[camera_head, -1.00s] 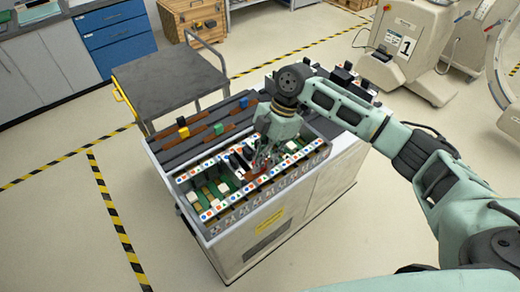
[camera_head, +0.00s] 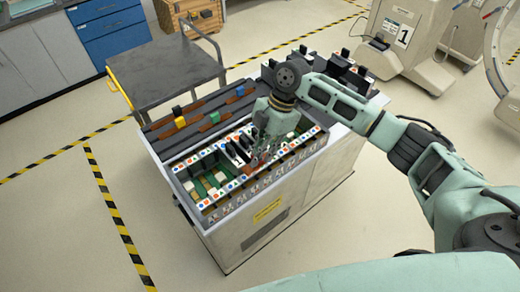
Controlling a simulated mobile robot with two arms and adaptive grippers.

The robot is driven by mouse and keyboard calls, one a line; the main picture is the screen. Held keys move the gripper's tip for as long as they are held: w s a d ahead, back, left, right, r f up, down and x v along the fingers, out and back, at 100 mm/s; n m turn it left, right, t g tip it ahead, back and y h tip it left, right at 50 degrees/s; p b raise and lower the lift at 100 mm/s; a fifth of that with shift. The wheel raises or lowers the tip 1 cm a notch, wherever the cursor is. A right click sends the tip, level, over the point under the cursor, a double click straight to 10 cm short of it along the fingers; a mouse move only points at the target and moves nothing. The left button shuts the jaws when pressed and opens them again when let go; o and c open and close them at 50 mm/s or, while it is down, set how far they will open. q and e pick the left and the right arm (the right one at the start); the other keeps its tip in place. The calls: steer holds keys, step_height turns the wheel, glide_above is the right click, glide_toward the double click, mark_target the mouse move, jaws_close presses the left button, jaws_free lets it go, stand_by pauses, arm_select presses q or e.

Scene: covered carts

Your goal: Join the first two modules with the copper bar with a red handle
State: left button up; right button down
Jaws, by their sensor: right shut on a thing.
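My right gripper (camera_head: 257,160) points down into the open front bay of the cart (camera_head: 265,215), over the row of modules (camera_head: 212,183). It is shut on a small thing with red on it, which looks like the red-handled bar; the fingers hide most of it. I cannot tell whether it touches the modules. Copper bars with coloured handles lie on the dark rack behind: a yellow handle (camera_head: 180,122), a green handle (camera_head: 219,128) and a blue handle (camera_head: 240,91). My left gripper is not in view.
A grey trolley (camera_head: 165,75) with a yellow handle stands behind the cart. Black parts (camera_head: 340,62) stand at the cart's back right. A machine marked 1 (camera_head: 400,45) is at the upper right. The floor left of the cart is clear, with striped tape.

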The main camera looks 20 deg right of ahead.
mark_target(260, 166)
steer(key=shift+f+b, duration=1.7)
steer(key=shift+f, duration=1.6)
steer(key=shift+f, duration=0.15)
steer(key=c, duration=1.6)
jaws_free()
steer(key=shift+c, duration=0.2)
steer(key=v, duration=1.2)
